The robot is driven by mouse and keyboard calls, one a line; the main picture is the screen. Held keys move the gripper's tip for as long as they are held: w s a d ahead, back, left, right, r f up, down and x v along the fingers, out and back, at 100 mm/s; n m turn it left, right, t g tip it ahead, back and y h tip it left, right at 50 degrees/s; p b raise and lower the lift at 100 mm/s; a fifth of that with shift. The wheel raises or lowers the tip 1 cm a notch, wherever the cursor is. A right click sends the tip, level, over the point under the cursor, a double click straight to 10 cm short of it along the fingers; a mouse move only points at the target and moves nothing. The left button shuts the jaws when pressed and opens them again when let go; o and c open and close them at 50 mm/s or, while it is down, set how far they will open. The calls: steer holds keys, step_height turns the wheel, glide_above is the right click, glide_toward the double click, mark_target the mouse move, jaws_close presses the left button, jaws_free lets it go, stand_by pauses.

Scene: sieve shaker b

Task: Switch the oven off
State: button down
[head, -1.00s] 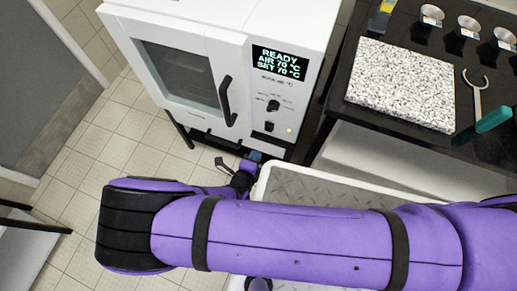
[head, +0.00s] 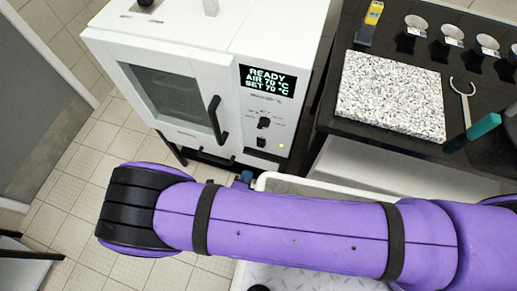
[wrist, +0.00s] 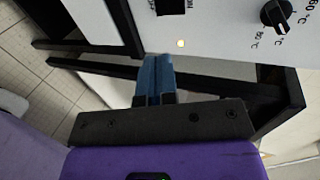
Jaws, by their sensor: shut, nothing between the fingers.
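The white oven (head: 105,45) stands at the upper left of the head view with its door shut. Its display (head: 268,79) reads READY, AIR 70 °C, SET 70 °C. Below the display are a black knob (head: 263,123) and a black rocker switch (head: 261,142), with a lit yellow lamp (head: 281,149) beside the switch. In the wrist view the knob (wrist: 277,14), part of the switch (wrist: 170,5) and the lamp (wrist: 181,43) show. My gripper (wrist: 155,60) is shut and empty, its blue fingertips just below the lamp and switch; whether they touch the panel I cannot tell.
A black bench (head: 330,110) at the right holds a speckled slab (head: 390,97), several metal cups, a hooked tool (head: 465,105) and a yellow-topped item (head: 374,13). A white-rimmed tray (head: 320,184) lies below my arm. The oven's dark stand frame (wrist: 95,45) lies near my gripper.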

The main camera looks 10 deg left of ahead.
mark_target(261, 143)
steer(key=x, duration=1.4)
steer(key=shift+w+f, duration=0.1)
steer(key=shift+w+f, duration=0.1)
steer(key=shift+r, duration=0.9)
steer(key=shift+w, duration=0.1)
